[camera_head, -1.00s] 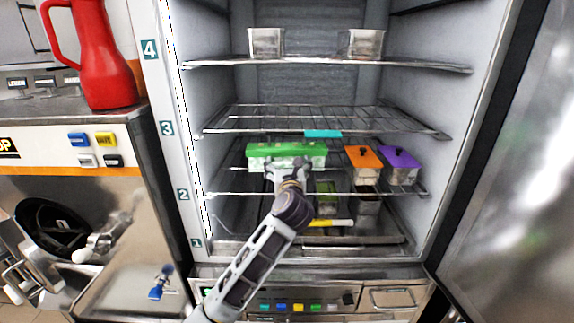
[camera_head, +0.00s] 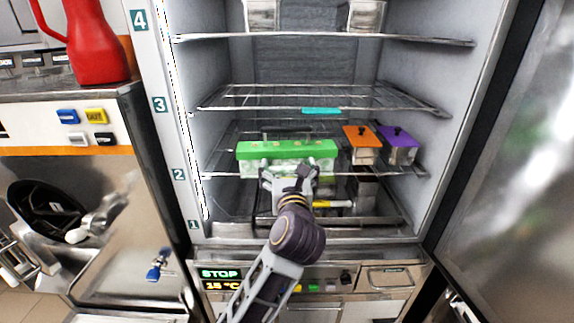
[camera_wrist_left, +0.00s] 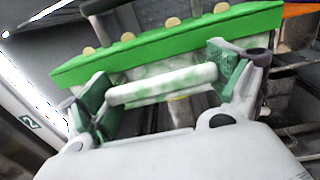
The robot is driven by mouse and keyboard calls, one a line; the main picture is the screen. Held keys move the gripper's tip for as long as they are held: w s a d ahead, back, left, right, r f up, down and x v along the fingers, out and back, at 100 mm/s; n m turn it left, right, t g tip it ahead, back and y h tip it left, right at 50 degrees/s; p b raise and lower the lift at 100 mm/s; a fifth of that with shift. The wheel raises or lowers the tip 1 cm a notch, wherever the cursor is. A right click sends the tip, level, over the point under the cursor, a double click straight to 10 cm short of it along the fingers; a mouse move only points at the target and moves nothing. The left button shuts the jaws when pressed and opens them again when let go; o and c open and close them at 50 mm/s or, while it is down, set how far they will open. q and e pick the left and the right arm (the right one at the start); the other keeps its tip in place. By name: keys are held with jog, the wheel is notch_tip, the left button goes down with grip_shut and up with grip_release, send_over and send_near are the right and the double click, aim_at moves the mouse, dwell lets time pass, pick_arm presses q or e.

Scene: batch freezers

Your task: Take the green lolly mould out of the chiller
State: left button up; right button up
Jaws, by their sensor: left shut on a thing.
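The green lolly mould (camera_head: 287,150) is a long box with a green top and a pale, green-mottled body. It is in the open chiller (camera_head: 330,62), at the front edge of shelf 2. My left gripper (camera_head: 289,174) is at its front. In the left wrist view, the finger pads close on the ends of a pale bar on the front of the mould (camera_wrist_left: 165,45), and round tan knobs line its top. I cannot tell whether its base is clear of the shelf. My right gripper is not in view.
An orange-lidded container (camera_head: 361,144) and a purple-lidded one (camera_head: 398,146) stand right of the mould on shelf 2. Shelf 3 (camera_head: 380,97) is close above, with a turquoise tag. The open door (camera_head: 515,170) is at right. A red jug (camera_head: 97,45) tops the machine at left.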

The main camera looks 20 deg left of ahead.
pick_arm(q)
jog(key=shift+s+d+r, duration=0.1)
jog(key=shift+s+r, duration=0.05)
jog(key=shift+s, duration=0.2)
dwell(0.6)
